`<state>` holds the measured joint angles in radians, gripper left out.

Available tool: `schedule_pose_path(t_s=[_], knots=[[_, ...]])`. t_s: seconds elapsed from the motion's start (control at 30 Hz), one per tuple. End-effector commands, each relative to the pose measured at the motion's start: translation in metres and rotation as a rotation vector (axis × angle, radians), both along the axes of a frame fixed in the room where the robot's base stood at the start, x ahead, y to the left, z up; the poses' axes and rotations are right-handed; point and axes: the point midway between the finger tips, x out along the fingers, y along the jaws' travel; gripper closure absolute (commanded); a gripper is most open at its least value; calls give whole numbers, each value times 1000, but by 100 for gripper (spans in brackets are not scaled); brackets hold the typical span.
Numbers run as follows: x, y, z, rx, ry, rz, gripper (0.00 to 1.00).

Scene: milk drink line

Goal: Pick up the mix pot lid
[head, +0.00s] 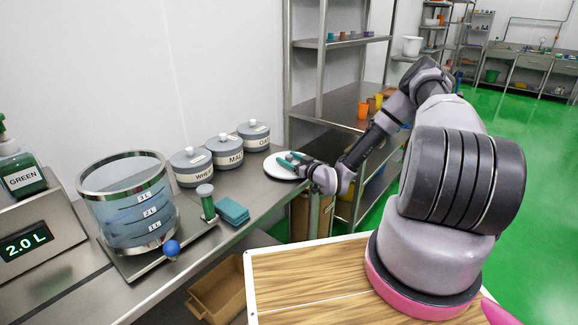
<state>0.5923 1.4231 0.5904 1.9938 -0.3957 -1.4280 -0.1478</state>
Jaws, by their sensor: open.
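A flat white disc with a dark rim, which looks like the mix pot lid (276,170), lies on the steel counter near its far right end. My gripper (287,160), with teal fingers, is open and reaches in from the right over the disc. The fingers cover part of it, and I cannot tell whether they touch it. The clear mix pot (128,212), marked 1 L to 3 L, stands at the left with an open top and bluish liquid inside.
Three grey lidded canisters (192,168) stand along the wall left of the disc. A green bottle (22,172) stands far left. A steel shelf (335,105) rises behind my gripper.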

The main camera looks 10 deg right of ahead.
Motion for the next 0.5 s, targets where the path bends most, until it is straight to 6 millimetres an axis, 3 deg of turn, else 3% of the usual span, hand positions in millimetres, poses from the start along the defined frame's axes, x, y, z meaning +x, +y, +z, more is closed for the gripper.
schedule_pose_path(t_s=[0.07, 0.2, 0.27, 0.5], knots=[[0, 0, 0, 0, 0, 0, 29], [0, 0, 0, 0, 0, 0, 83], [0, 0, 0, 0, 0, 0, 100], [0, 0, 0, -1, 0, 0, 100]])
